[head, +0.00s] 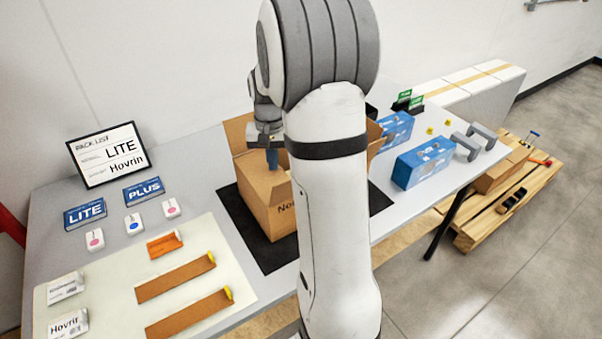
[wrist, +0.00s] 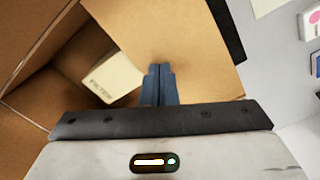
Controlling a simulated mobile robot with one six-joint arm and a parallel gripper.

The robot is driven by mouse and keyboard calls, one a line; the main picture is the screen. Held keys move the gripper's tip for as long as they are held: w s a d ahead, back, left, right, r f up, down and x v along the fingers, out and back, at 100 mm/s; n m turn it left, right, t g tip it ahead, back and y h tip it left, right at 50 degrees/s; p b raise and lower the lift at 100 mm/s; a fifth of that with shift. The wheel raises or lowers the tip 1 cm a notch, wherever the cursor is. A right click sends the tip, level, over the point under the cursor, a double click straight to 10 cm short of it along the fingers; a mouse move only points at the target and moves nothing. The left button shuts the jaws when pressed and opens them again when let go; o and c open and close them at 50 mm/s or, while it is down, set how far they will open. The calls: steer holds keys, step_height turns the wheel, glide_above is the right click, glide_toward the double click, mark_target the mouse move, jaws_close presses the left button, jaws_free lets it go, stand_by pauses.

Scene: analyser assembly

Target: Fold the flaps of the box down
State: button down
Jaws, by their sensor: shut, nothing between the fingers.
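The open cardboard box (head: 262,200) stands on a black mat (head: 250,245) on the table, partly hidden by my arm. One flap (head: 238,132) stands up at its back left, and another (head: 374,134) shows to the right of my arm. My gripper (head: 272,158) points down at the box's top, its blue fingers together and empty. In the wrist view, the fingers (wrist: 158,72) are over a broad cardboard flap (wrist: 190,40); I cannot tell whether they touch it. Left of this flap, the box is open and a cream block with lettering (wrist: 112,80) lies inside.
Blue boxes (head: 423,162) and grey handle-like parts (head: 482,136) lie right of my arm. Cards (head: 85,213), small white devices (head: 134,224) and brown strips (head: 176,278) lie on the left. A pack list sign (head: 108,155) stands behind.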

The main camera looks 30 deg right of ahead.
step_height(320, 180, up, 7)
steer(key=p, duration=0.5)
steer(key=shift+r, duration=0.1)
